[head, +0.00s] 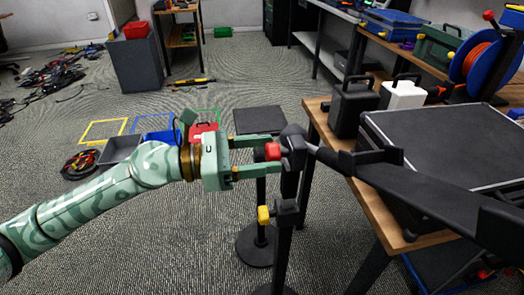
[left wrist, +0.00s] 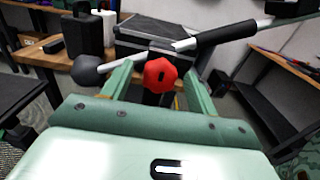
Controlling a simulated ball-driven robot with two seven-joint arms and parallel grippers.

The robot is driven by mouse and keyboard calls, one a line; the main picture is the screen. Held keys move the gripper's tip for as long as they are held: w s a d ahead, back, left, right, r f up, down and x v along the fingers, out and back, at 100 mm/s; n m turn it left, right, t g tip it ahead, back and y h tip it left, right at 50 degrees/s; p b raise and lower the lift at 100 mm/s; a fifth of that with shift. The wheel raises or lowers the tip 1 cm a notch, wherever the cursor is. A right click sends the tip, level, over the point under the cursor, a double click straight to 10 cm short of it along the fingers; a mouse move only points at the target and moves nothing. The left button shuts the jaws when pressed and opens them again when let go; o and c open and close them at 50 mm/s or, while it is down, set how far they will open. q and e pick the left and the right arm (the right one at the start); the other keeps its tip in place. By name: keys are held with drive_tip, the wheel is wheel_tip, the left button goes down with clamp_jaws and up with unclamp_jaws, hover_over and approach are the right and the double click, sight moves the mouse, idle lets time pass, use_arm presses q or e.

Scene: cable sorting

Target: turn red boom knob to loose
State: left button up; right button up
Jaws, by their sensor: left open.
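The red boom knob (head: 272,151) sits on the side of the black clamp head at the top of a dark stand (head: 287,185). The black boom (head: 410,185) runs from the clamp to the right. My right gripper is not in view.
A yellow knob (head: 263,215) is lower on the stand. A wooden table (head: 375,205) at the right carries a large black case (head: 435,140), a black box (head: 352,105) and a white box (head: 402,93). A small dark platform (head: 259,120) stands behind the gripper.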

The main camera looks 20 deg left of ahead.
use_arm(q)
drive_tip(key=shift+w+d, duration=0.1)
drive_tip(key=shift+d, duration=0.05)
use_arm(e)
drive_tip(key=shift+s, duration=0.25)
use_arm(q)
drive_tip(key=shift+c, duration=0.3)
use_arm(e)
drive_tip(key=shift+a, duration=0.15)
use_arm(q)
drive_tip(key=c, duration=0.9)
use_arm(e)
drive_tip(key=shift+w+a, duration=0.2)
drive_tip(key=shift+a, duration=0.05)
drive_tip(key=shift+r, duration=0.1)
